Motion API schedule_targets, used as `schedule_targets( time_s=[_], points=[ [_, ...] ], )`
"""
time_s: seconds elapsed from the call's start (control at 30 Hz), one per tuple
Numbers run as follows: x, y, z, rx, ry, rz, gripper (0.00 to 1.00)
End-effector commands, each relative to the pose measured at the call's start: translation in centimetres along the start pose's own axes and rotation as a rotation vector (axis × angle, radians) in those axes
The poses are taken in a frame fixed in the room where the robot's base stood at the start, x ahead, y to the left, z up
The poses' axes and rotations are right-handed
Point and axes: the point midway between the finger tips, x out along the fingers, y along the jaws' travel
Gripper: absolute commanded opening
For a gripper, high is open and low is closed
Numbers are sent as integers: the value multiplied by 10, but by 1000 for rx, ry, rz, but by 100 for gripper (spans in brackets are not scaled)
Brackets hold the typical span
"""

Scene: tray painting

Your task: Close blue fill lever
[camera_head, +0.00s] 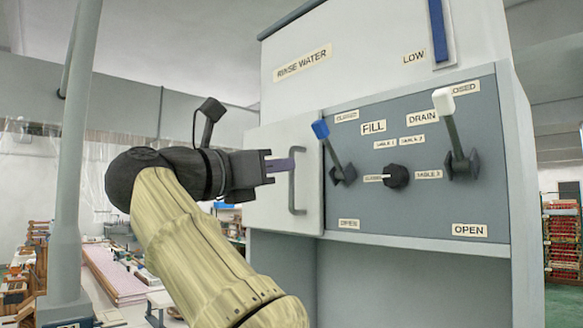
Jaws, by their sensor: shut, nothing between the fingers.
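The blue fill lever (321,129) is on the grey control panel, left of the FILL label. Its arm slants up and to the left from a dark pivot, so its blue tip is just below and left of the upper label, which appears to read CLOSED. My gripper (290,164) is shut and empty. In the picture it is left of the lever, in front of the white door and overlapping the door handle's left side. It appears apart from the lever; whether it touches the handle I cannot tell.
A white-tipped drain lever (443,101) slants up on the panel's right. A black selector knob (396,177) lies between the levers. A vertical door handle (297,205) stands out from the door. A grey post (73,160) rises at left.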

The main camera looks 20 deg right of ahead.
Motion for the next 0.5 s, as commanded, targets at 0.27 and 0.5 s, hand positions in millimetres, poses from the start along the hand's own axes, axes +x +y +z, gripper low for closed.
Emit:
schedule_targets(
  time_s=[0.27,0.5],
  points=[
    [-56,1,6,0,0,4,0],
    [-79,0,8,0,0,0,0]
  ],
)
